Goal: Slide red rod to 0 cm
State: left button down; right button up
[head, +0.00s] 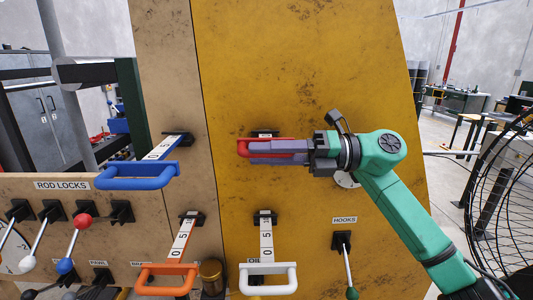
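The red rod's handle (243,148) stands out from the yellow panel in the middle of the head view. Only its left end and upper edge show past my fingers. Its scale strip is almost wholly hidden, so I cannot read its setting. My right gripper (278,151) reaches in from the right, its purple-grey fingers lying along the handle's front bar and overlapping it. The fingers look close together, but whether they are clamped on the bar is not clear. My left gripper is not in view.
A blue handle (137,176) juts out at left. An orange handle (166,279) and a white handle (268,279) stand below. A hook lever (348,265) is at lower right, and rod-lock levers (77,240) are at lower left. A wire-guarded fan (500,190) stands at far right.

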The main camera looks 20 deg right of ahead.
jog(key=shift+o, duration=1)
jog(key=shift+d+r, duration=0.1)
jog(key=shift+r, duration=0.35)
jog(key=shift+f, duration=0.15)
jog(key=shift+w+f, duration=0.1)
jog(key=shift+f, duration=0.05)
jog(key=shift+d+f+b, duration=0.15)
jog(key=shift+d+b, duration=0.15)
jog(key=b+v, duration=0.4)
jog(key=v, duration=1)
